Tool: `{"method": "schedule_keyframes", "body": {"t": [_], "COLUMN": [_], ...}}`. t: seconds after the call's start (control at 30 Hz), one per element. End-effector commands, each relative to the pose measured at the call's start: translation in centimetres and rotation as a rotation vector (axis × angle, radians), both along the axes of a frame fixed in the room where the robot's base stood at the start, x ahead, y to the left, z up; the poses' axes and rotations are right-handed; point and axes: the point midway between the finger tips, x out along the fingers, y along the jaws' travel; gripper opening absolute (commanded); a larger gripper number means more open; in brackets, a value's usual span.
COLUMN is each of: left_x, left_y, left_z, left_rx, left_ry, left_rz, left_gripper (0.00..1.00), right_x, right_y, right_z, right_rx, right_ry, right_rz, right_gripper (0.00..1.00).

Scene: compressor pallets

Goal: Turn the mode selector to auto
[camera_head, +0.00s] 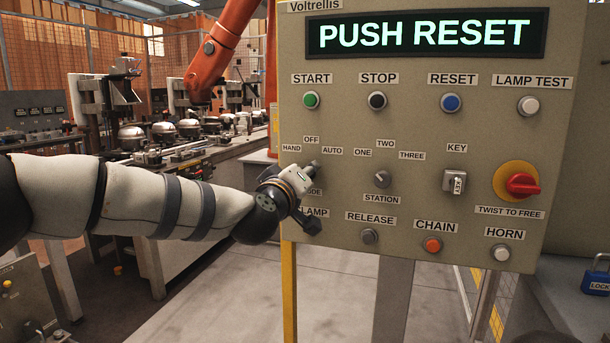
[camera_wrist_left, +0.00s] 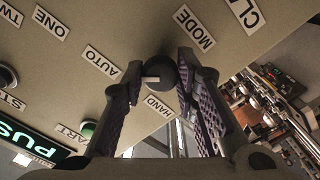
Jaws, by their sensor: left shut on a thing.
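The control panel (camera_head: 420,150) faces me; its display (camera_head: 425,33) reads "PUSH RESET". My left gripper (camera_head: 312,180) is at the mode selector, beside the HAND, OFF and AUTO labels, and hides the knob in the head view. In the left wrist view the dark round mode selector (camera_wrist_left: 161,70) sits between the fingers of my left gripper (camera_wrist_left: 160,88), which is shut on it. A short white mark on it shows toward the lower left. The AUTO label (camera_wrist_left: 103,61) and HAND label (camera_wrist_left: 157,105) are visible there. My right gripper is in neither view.
The station selector (camera_head: 381,175) is right of my gripper, with the release button (camera_head: 369,236) below it. The start button (camera_head: 311,100) is above and the red emergency stop (camera_head: 522,185) far right. An orange robot arm (camera_head: 222,50) and a conveyor line stand behind.

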Motion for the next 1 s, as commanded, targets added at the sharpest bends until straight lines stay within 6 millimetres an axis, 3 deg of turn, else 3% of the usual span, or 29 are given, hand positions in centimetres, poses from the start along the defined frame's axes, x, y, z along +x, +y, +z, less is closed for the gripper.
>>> {"method": "schedule_keyframes", "body": {"t": [0.13,0.17,0.23,0.53,0.63,1.0], "left_x": [0.0,0.0,0.0,-0.1,-1.0,-9.4], "left_y": [0.1,0.1,0.1,0.1,0.4,3.1], "left_z": [0.0,0.0,0.0,0.0,0.1,0.1], "left_rx": [-0.001,-0.001,-0.001,-0.002,-0.001,-0.001], "left_ry": [-0.001,-0.001,-0.001,0.001,0.0,0.0], "left_rz": [0.001,0.001,0.001,0.0,0.0,0.001], "left_gripper": [0.0,0.34,0.48,0.48,0.48,0.48], "right_x": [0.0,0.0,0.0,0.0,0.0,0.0], "right_y": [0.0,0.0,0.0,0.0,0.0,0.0], "right_z": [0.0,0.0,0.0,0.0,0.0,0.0], "right_rx": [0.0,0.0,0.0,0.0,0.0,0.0], "right_ry": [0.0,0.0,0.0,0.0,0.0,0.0], "right_rz": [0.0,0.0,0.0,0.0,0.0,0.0], "right_gripper": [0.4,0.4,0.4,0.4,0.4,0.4]}}
